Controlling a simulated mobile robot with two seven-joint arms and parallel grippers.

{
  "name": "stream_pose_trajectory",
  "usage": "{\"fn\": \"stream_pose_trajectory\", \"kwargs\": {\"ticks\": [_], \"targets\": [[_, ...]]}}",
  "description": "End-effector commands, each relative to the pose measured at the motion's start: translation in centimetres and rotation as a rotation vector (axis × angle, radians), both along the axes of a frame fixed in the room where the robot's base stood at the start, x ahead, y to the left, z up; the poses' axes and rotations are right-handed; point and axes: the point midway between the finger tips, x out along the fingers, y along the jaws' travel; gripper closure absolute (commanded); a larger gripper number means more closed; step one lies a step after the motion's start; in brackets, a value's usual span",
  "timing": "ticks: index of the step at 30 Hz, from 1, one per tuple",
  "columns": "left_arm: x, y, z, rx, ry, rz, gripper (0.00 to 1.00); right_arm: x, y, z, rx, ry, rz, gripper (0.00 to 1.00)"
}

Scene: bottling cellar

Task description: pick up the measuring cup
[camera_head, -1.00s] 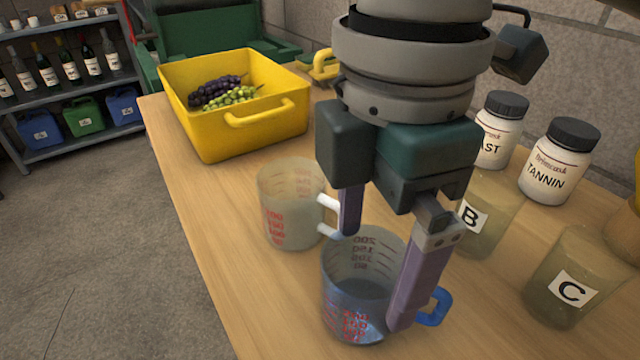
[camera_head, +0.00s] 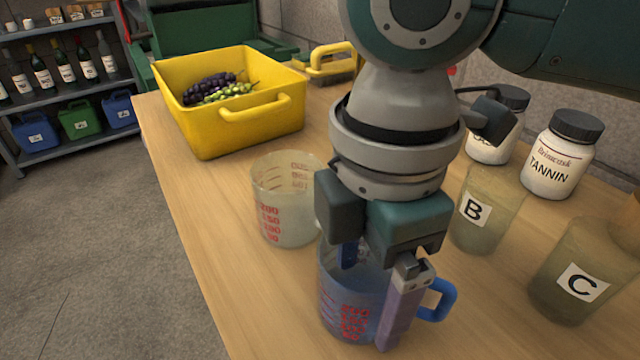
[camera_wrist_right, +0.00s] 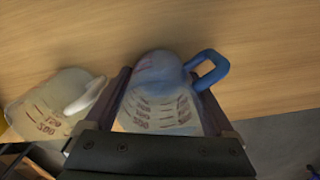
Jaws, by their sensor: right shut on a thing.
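A clear measuring cup with a blue handle and red markings (camera_head: 343,308) stands upright near the front of the wooden table. My right gripper (camera_head: 368,303) comes down from above and is shut on this cup, with its fingers on opposite sides of the body. In the right wrist view the cup (camera_wrist_right: 158,88) sits between both fingers, its blue handle pointing up and right. I cannot tell whether its base touches the table. A second measuring cup with a white handle (camera_head: 283,205) stands just behind and left; its handle is hidden in the head view. My left gripper is out of view.
A yellow crate (camera_head: 200,133) with grapes stands at the back left. Beakers B (camera_head: 478,228) and C (camera_head: 567,300) stand to the right, with a tannin jar (camera_head: 556,165) and another white jar behind. The table's left edge borders open floor.

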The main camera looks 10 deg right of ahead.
Motion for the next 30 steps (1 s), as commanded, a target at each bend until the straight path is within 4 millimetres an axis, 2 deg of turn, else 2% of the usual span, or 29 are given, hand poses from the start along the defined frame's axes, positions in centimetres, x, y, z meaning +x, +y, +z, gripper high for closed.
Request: {"fn": "stream_pose_trajectory", "kwargs": {"ticks": [1, 8, 15, 19, 23, 26, 30], "targets": [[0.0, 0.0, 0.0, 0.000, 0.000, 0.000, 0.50, 0.0, 0.0, 0.0, 0.000, 0.000, 0.000, 0.42], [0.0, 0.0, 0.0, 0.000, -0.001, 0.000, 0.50, 0.0, 0.0, 0.0, 0.000, -0.001, 0.000, 0.66], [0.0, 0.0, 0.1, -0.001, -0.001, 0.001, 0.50, 0.0, 0.0, 0.2, 0.000, -0.001, 0.000, 0.66], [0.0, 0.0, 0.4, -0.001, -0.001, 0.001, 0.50, 0.1, 0.0, 0.9, 0.001, -0.002, 0.000, 0.66], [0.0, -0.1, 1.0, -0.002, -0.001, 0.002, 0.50, 0.1, 0.0, 2.7, 0.002, -0.002, 0.001, 0.66], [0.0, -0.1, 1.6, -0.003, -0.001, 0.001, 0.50, 0.1, 0.1, 4.8, 0.002, -0.003, 0.000, 0.66], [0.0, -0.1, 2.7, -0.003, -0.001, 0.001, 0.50, 0.1, 0.1, 8.6, 0.002, -0.005, 0.001, 0.66]]}}
